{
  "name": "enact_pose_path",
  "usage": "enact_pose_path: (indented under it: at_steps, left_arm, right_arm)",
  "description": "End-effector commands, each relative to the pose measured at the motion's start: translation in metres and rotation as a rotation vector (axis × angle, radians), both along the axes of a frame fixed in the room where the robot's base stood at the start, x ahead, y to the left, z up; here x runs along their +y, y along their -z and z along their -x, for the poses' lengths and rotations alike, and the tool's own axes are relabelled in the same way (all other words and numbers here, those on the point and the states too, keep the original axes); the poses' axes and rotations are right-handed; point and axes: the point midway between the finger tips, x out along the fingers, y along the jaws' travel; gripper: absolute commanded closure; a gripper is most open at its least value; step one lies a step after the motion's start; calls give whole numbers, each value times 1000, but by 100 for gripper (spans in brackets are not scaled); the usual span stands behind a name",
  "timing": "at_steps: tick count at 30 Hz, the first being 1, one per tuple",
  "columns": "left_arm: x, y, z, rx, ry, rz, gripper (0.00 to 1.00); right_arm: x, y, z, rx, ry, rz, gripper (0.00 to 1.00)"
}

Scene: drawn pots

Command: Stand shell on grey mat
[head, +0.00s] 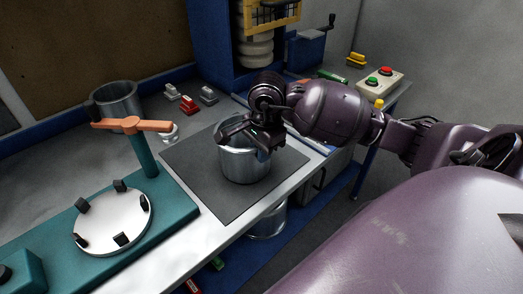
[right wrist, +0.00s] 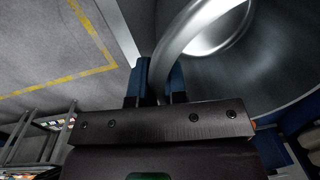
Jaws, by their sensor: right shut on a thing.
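The shell (head: 245,165) is a shiny, open-topped metal cylinder. It appears upright over the grey mat (head: 223,205) on the bench, near the mat's middle; I cannot tell whether its base touches the mat. My right gripper (head: 243,135) reaches in from the right and is shut on the shell's rim, covering part of its top. In the right wrist view the curved rim of the shell (right wrist: 190,32) passes between the two blue fingers (right wrist: 160,82). My left gripper is not in view.
A teal fixture (head: 180,212) with a white round plate (head: 113,222) and orange handle (head: 132,125) stands left of the mat. A darker metal cylinder (head: 117,100) is behind it. Small red and grey blocks (head: 188,105) lie behind the mat. A button box (head: 380,82) is at right.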

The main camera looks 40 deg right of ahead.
Motion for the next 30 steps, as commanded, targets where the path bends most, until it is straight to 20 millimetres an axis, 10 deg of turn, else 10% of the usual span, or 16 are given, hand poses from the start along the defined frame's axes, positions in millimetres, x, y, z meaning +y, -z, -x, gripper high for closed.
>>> enact_pose_path:
  at_steps: [4,9,21,30]
  left_arm:
    - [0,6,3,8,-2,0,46]
    - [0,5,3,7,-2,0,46]
    - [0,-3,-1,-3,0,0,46]
    - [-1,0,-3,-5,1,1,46]
  right_arm:
    - [0,3,0,-1,0,0,100]
    - [0,2,0,0,0,-1,62]
    - [0,-2,0,0,0,-1,61]
    - [-2,-52,2,-4,-2,3,61]
